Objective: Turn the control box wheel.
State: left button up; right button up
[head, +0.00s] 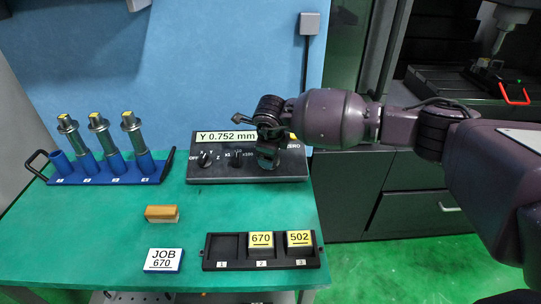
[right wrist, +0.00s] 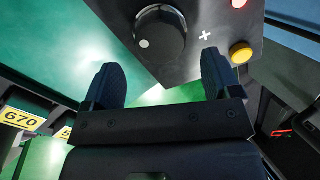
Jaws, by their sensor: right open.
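The control box (head: 215,170) stands at the back right of the green table, its display reading "Y 0.752 mm". Two small black knobs, an axis selector (head: 205,159) and a multiplier selector (head: 236,159), are on its face. My right gripper (head: 268,160) is over the right part of the box and hides the wheel in the head view. In the right wrist view the round black wheel (right wrist: 160,32) with a white dot lies beyond my open right gripper (right wrist: 160,78), roughly between the finger directions. No contact shows. My left gripper is not in view.
A yellow button (right wrist: 240,52) and a red button (right wrist: 239,3) sit near the wheel. A blue rack (head: 110,170) with several metal holders stands left. A wooden-coloured block (head: 162,214), a JOB 670 card (head: 164,260) and a black tray (head: 263,265) with blocks 670 and 502 lie in front.

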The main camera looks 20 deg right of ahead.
jog(key=shift+v, duration=2.85)
